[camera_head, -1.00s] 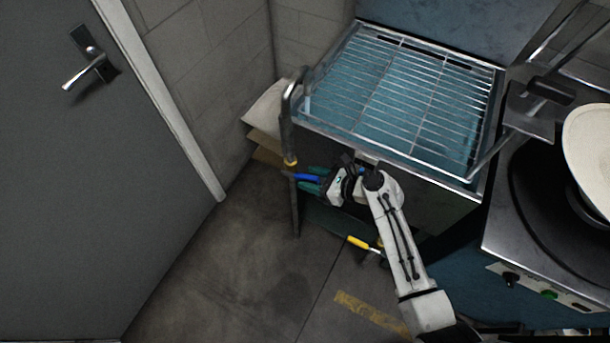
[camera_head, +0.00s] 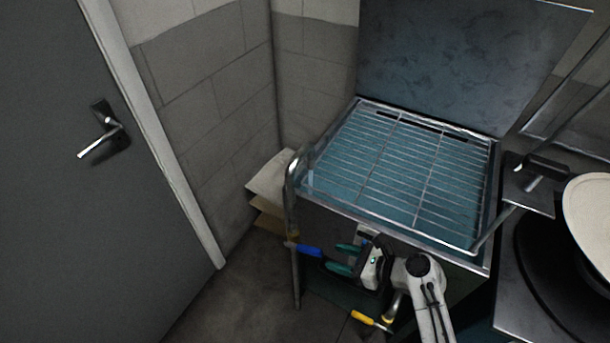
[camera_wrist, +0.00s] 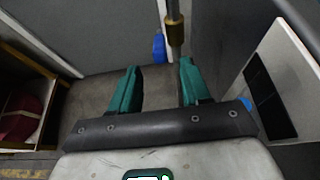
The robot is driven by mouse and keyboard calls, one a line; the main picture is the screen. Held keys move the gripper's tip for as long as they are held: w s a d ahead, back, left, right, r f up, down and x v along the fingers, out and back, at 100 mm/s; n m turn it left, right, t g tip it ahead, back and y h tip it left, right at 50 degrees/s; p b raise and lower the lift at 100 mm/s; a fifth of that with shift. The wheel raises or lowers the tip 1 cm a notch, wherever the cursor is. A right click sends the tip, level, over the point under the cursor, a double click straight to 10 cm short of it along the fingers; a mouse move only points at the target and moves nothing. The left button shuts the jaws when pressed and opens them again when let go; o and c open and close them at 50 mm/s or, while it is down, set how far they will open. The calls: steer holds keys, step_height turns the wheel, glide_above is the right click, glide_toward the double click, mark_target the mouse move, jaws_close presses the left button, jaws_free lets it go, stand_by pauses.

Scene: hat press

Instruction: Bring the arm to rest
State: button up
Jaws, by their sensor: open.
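My gripper (camera_head: 335,257) is at the front of the steel cabinet with the wire rack, low in the head view. Its two teal fingers point left and stand apart with nothing between them. The wrist view also shows my gripper (camera_wrist: 160,68) open and empty. A blue lever handle (camera_head: 308,250) is just left of the fingertips in the head view. The blue handle (camera_wrist: 159,47) also shows beyond the fingers in the wrist view. My white arm comes up from the lower right.
A steel pipe (camera_head: 292,195) stands at the cabinet's left corner. A yellow handle (camera_head: 366,318) is below my gripper. The wire rack (camera_head: 400,165) is above it. A round pale press head (camera_head: 592,215) is at right. Floor (camera_head: 235,290) is clear toward the grey door (camera_head: 60,220).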

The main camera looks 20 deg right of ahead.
steer(key=s+a+f+n+g+h, duration=0.1)
steer(key=s+a+n+g+h, duration=0.15)
steer(key=s+n+g, duration=0.75)
steer(key=s+d+r+n+h, duration=0.2)
steer(key=s+n, duration=0.4)
steer(key=n, duration=0.3)
steer(key=s+d+r+n+h, duration=0.3)
steer(key=s+n, duration=0.3)
steer(key=n, duration=0.3)
steer(key=shift+s, duration=0.3)
steer(key=shift+r+h, duration=0.1)
steer(key=shift+h, duration=0.15)
